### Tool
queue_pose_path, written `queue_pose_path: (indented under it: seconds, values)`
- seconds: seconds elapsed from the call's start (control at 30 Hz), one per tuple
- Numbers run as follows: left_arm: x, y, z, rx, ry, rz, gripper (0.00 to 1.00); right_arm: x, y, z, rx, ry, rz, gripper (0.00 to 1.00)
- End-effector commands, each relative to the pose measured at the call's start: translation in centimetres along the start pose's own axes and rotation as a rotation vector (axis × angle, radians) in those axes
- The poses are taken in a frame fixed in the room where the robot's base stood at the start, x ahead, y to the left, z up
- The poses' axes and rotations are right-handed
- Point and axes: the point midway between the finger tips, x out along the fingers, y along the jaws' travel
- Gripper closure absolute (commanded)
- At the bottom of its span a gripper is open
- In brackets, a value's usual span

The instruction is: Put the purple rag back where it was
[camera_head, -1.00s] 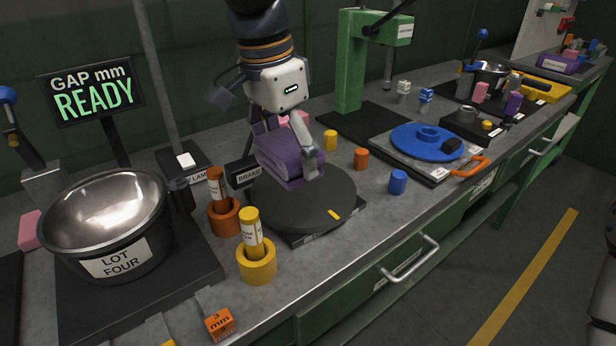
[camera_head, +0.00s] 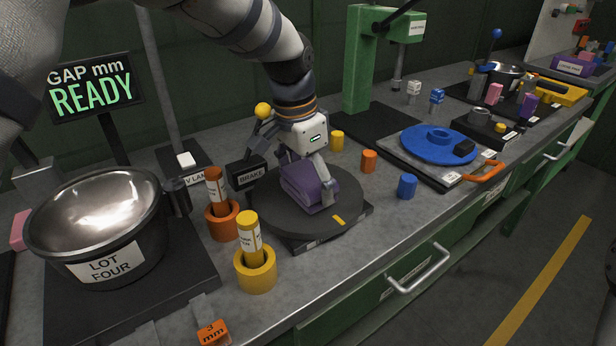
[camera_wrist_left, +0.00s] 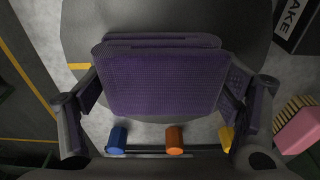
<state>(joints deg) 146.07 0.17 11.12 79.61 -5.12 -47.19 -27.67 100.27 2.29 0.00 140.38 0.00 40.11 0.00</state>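The purple rag (camera_head: 301,184) is a folded pad over the dark round disc (camera_head: 265,208) in the middle of the bench. It also shows large in the left wrist view (camera_wrist_left: 160,82). My left gripper (camera_head: 318,190) points down at it, with one finger on each side. In the left wrist view its fingers (camera_wrist_left: 162,98) seem to press on the rag's two side edges. The rag appears to rest on the disc or just above it; its underside is hidden. My right gripper is not in view.
Behind the disc are a BRAKE box (camera_head: 246,172) and a yellow-knobbed lever (camera_head: 263,109). Orange (camera_head: 222,222) and yellow (camera_head: 255,271) holders with tubes stand left of it. Small orange (camera_head: 369,161) and blue (camera_head: 407,186) cylinders stand right. A steel pot (camera_head: 100,225) is far left.

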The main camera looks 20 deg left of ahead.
Motion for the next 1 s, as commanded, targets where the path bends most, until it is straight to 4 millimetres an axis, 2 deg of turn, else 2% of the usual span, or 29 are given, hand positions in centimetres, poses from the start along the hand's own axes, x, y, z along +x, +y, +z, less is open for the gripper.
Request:
queue_pose_path:
  seconds: [0.03, 0.07, 0.37, 0.47, 0.57, 0.8, 1.0]
  values:
    - [0.0, 0.0, 0.0, 0.000, 0.000, 0.000, 0.04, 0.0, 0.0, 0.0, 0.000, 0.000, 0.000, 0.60]
    - [0.0, 0.0, 0.0, 0.000, 0.000, 0.000, 0.00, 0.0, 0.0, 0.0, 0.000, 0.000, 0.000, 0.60]
    - [0.0, 0.0, 0.0, 0.000, 0.000, 0.000, 0.00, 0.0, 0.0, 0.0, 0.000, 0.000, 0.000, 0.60]
    - [-0.6, 0.0, -0.1, 0.000, 0.002, -0.001, 0.00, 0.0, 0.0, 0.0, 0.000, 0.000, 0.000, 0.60]
    - [-2.7, -0.1, -0.2, 0.000, 0.006, -0.004, 0.00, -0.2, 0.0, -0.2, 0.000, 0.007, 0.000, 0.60]
    - [-9.3, -0.1, -0.1, -0.001, 0.006, -0.003, 0.00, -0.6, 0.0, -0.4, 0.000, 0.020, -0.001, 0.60]
    - [-12.0, 0.0, -0.1, -0.001, 0.001, 0.000, 0.00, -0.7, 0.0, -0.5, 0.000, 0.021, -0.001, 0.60]
